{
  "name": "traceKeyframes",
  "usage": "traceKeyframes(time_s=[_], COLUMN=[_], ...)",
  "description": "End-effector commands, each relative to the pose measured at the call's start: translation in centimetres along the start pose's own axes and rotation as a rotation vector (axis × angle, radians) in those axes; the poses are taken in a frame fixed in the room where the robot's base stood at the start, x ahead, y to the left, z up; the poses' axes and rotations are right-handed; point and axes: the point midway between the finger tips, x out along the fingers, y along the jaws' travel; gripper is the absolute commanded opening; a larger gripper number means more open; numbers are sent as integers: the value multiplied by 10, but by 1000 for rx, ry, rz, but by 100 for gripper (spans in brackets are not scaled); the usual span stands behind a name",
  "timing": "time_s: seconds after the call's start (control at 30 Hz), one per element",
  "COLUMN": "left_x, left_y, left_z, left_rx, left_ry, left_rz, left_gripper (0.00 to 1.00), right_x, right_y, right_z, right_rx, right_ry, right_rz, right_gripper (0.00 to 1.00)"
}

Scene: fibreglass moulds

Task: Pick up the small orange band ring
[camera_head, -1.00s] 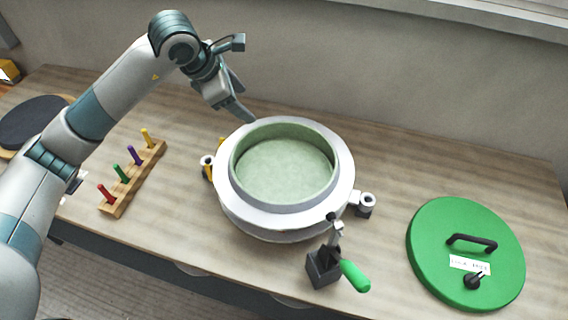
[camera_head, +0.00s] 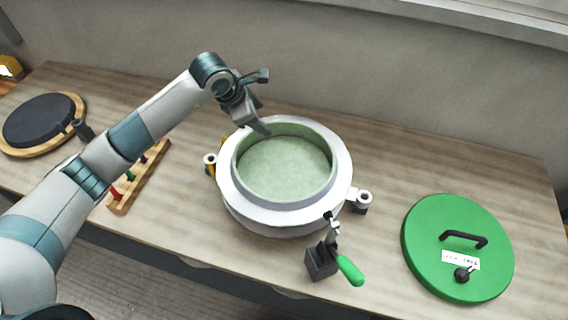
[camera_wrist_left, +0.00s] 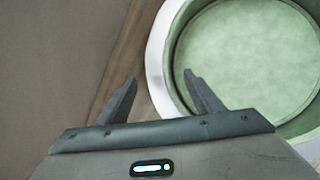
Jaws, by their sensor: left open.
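I cannot make out a small orange band ring for certain in any view. A yellow-orange part (camera_head: 211,171) shows at the left side of the round white mould (camera_head: 232,190), too small and covered to identify. The mould has a pale green hollow (camera_head: 285,168), and no ring shows inside it. My left gripper (camera_head: 264,129) is above the mould's back left rim. In the left wrist view the left gripper (camera_wrist_left: 160,78) is open with nothing between its fingers; the mould's rim (camera_wrist_left: 157,60) lies below. My right gripper is not in view.
A clamp with a green handle (camera_head: 350,271) stands at the mould's front. A green lid (camera_head: 425,250) with a black handle lies at right. A wooden peg rack (camera_head: 126,205), partly behind my left arm, and a dark disc on a wooden base (camera_head: 38,120) are at left.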

Motion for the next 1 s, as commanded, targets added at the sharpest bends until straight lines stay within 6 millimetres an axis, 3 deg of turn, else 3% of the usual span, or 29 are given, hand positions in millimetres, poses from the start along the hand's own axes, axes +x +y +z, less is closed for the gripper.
traceKeyframes(time_s=[0.27,0.6,1.0], left_x=[12,48,52], left_y=[1,1,1], left_z=[2,3,2], left_rx=[-3,-2,0], left_ry=[2,2,1], left_rz=[-2,-1,0], left_gripper=[60,60,60], right_x=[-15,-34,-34], right_y=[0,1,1], right_z=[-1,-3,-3], right_rx=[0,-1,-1], right_ry=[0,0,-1], right_rz=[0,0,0], right_gripper=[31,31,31])
